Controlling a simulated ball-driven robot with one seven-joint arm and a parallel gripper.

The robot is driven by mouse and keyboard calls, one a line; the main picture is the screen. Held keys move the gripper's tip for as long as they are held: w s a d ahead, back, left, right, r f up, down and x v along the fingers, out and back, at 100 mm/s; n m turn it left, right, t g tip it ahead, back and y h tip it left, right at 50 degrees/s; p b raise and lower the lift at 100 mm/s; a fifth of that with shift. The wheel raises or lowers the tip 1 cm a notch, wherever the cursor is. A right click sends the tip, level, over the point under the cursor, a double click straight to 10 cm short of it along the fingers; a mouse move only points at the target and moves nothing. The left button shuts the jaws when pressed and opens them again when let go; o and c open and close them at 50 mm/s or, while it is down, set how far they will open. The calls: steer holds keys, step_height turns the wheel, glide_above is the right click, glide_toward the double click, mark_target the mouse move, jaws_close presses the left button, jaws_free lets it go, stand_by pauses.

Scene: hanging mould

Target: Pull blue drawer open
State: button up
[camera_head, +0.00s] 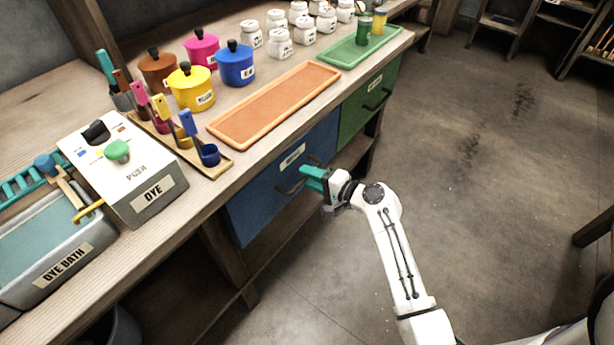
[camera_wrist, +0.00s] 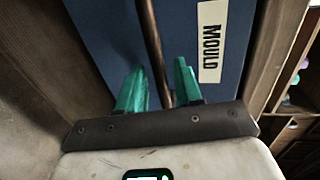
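The blue drawer (camera_head: 270,195) sits under the workbench and looks closed, its front flush with the bench. It has a label and a dark bar handle (camera_head: 288,190). In the wrist view the blue front (camera_wrist: 105,35) bears a label reading MOULD (camera_wrist: 211,40), and the brown handle bar (camera_wrist: 152,40) runs up the picture. My gripper (camera_head: 308,178) is in front of the handle. Its teal fingers (camera_wrist: 158,88) are apart, with the bar appearing between them in the wrist view. I cannot tell whether either finger touches the bar.
A green drawer (camera_head: 368,105) is to the right of the blue one. On the bench stand an orange tray (camera_head: 215,128), a green tray (camera_head: 330,60), coloured pots (camera_head: 236,68), white jars (camera_head: 280,45) and a dye box (camera_head: 150,205). The floor (camera_head: 480,200) before the drawers is clear.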

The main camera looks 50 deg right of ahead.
steer(key=shift+x, duration=0.75)
steer(key=shift+c, duration=0.3)
jaws_close()
